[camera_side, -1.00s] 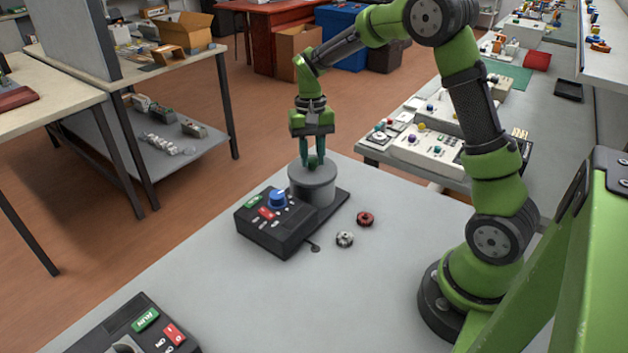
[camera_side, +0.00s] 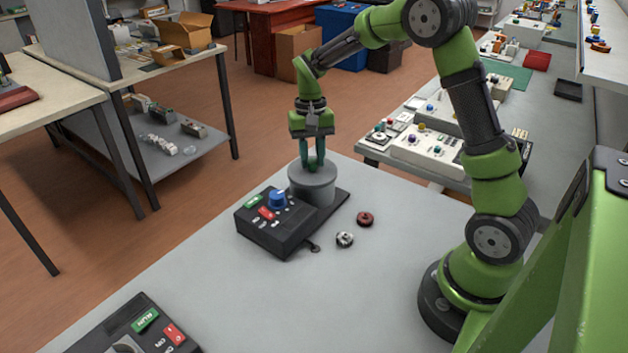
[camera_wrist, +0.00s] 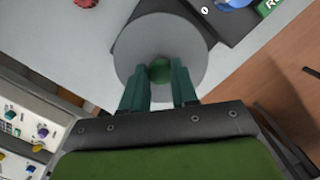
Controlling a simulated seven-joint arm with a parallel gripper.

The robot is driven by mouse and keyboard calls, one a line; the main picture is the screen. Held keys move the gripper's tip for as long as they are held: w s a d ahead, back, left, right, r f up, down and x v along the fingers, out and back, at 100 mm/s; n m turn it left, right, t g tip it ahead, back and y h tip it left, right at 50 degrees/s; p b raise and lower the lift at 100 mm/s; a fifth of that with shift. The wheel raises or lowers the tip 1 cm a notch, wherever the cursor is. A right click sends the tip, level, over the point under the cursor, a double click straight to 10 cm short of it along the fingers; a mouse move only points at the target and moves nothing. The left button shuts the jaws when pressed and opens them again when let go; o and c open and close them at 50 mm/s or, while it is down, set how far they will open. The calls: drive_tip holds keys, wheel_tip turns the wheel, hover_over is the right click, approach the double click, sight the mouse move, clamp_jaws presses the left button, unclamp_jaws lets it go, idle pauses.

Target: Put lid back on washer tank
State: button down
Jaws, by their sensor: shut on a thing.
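The washer tank (camera_side: 311,190) is a grey cylinder at the back of a black control unit (camera_side: 270,232). The lid (camera_side: 298,173) is a flat grey disc on top of the tank, apparently level; any gap at the rim is too small to tell. In the wrist view the lid (camera_wrist: 135,50) fills the upper middle, with a round green knob (camera_wrist: 160,71) at its centre. My gripper (camera_side: 312,167) points straight down over the lid. In the wrist view my gripper (camera_wrist: 161,68) has its teal fingers shut on the knob, one at each side.
A red-brown round part (camera_side: 365,219) and a silver one (camera_side: 344,239) lie right of the unit. The unit has a blue dial (camera_side: 278,200). A second control unit (camera_side: 135,330) stands at the front left. The grey table between is clear.

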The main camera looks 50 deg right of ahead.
drive_tip(key=shift+c, duration=1.5)
unclamp_jaws()
drive_tip(key=shift+r, duration=2.55)
clamp_jaws()
drive_tip(key=shift+f, duration=0.1)
